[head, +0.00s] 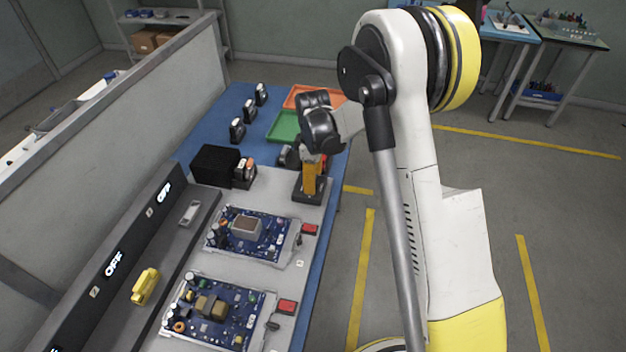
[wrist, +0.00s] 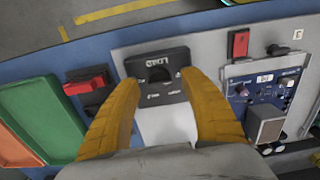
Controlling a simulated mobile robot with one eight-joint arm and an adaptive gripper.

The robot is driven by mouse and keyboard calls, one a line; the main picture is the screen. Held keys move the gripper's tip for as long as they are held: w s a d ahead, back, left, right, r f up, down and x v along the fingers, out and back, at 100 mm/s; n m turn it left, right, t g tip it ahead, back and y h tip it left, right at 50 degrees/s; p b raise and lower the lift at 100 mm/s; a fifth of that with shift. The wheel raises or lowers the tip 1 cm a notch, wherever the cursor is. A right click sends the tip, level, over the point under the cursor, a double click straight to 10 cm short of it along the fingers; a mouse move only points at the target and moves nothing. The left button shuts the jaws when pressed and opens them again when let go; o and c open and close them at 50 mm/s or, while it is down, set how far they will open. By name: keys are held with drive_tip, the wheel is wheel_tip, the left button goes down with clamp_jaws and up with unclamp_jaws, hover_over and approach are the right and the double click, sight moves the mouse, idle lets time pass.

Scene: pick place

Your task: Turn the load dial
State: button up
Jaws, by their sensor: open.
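The load dial (wrist: 158,73) is a dark round knob on a black box (wrist: 176,57) with white lettering, upside down in the wrist view. In the head view the black box (head: 318,197) sits at the right edge of the grey bench panel. My gripper (wrist: 163,82) has its two orange fingers apart, one on each side of the dial. In the head view my gripper (head: 310,185) points down over the box, and its fingers hide the dial. I cannot tell whether the fingers touch the dial.
Blue circuit boards (head: 246,233) with red switches (head: 310,229) lie on the bench. A green tray (head: 284,126) and an orange tray (head: 302,95) are behind my gripper. A black block (head: 214,165) stands to its left. A yellow tool (head: 145,287) lies on the dark ledge.

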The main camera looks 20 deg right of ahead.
clamp_jaws()
drive_tip(key=shift+m, duration=0.4)
drive_tip(key=m, duration=0.3)
drive_tip(key=shift+m, duration=0.4)
drive_tip(key=m, duration=0.4)
drive_tip(key=shift+m+b, duration=0.3)
drive_tip(key=shift+b, duration=0.1)
drive_tip(key=m, duration=1)
drive_tip(key=shift+m, duration=2.2)
